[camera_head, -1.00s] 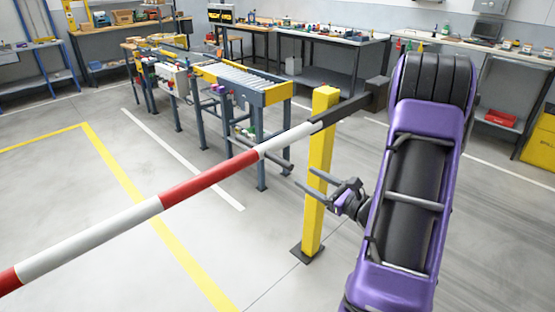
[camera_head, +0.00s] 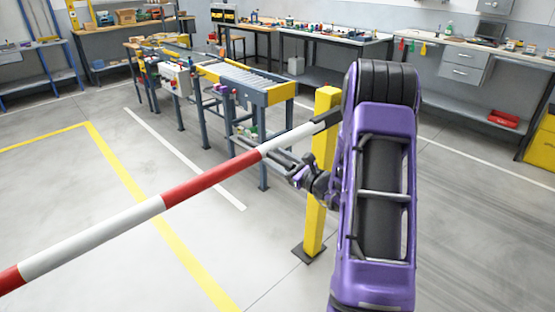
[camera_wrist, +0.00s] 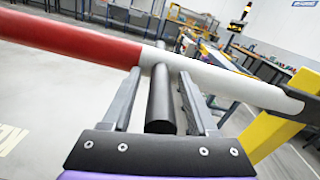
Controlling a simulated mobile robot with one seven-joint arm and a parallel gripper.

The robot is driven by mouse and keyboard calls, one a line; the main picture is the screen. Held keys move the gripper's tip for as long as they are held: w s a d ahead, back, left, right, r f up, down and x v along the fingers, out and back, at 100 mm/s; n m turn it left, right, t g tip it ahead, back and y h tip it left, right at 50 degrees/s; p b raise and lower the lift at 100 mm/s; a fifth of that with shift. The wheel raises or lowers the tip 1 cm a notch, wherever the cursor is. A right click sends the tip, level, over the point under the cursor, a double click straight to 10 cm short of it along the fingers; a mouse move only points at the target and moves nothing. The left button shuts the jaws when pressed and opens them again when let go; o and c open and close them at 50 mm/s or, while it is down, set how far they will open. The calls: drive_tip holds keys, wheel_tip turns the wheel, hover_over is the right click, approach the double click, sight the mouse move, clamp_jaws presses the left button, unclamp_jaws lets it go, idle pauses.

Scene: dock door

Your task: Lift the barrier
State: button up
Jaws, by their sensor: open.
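The barrier (camera_head: 190,188) is a long red and white striped pole, lowered and roughly level, running from the lower left to the top of a yellow post (camera_head: 315,225). It crosses the wrist view (camera_wrist: 225,82). A short dark handle (camera_wrist: 160,105) sticks out from the barrier near a red and white joint. My gripper (camera_head: 276,158) is at the barrier's near side, left of the post. In the wrist view its fingers (camera_wrist: 158,78) are open, one on each side of the handle, tips close to the pole. Whether they touch is unclear.
A roller conveyor (camera_head: 245,80) stands behind the barrier. Workbenches (camera_head: 340,38) line the back wall. A yellow cabinet (camera_head: 541,140) is at the right edge. The floor left of the post is clear, with yellow line markings (camera_head: 125,175).

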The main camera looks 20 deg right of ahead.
clamp_jaws()
idle(1.4)
